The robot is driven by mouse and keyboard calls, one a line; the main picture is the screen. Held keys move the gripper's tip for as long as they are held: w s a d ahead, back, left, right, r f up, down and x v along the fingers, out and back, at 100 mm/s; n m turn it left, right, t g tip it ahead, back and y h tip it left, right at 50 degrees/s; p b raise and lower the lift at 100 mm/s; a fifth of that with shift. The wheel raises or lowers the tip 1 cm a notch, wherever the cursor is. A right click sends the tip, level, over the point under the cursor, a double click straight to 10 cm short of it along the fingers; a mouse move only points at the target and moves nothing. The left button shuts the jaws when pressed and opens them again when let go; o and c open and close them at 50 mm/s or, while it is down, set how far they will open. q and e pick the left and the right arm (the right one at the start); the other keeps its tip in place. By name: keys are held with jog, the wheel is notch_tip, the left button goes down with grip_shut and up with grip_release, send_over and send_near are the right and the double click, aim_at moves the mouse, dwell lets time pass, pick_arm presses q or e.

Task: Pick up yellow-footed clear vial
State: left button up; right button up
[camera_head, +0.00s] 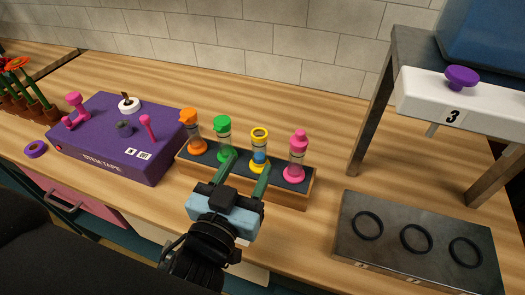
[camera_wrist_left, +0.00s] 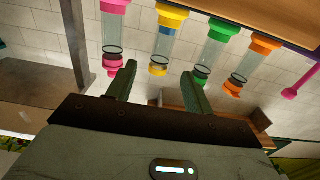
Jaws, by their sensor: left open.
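The yellow-footed clear vial (camera_head: 259,145) stands upright in a dark-topped wooden rack (camera_head: 285,196), with a yellow ring top, a blue band low down and a yellow foot. It also shows upside down in the left wrist view (camera_wrist_left: 165,48). My left gripper (camera_head: 248,163) is open and empty in front of the rack. Its right finger overlaps the vial's lower part in the head view. In the left wrist view the vial appears between the two fingertips (camera_wrist_left: 158,68), beyond them; contact is not visible. My right gripper is not in view.
An orange vial (camera_head: 191,130) and a green vial (camera_head: 222,135) stand left of it, a pink vial (camera_head: 296,157) right. A purple stem tape box (camera_head: 115,150) is left. A metal plate with black rings (camera_head: 415,250) and a grey stand (camera_head: 385,95) are right.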

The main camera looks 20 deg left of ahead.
aim_at(256, 147)
pick_arm(q)
jog(key=shift+w, duration=1.3)
jog(key=shift+w+r, duration=0.2)
jog(key=shift+w, duration=0.1)
jog(key=w+p, duration=0.1)
jog(key=w, duration=0.2)
jog(key=shift+w+r, duration=0.1)
jog(key=shift+w, duration=0.6)
jog(key=shift+c, duration=0.6)
jog(key=c, duration=0.7)
grip_shut()
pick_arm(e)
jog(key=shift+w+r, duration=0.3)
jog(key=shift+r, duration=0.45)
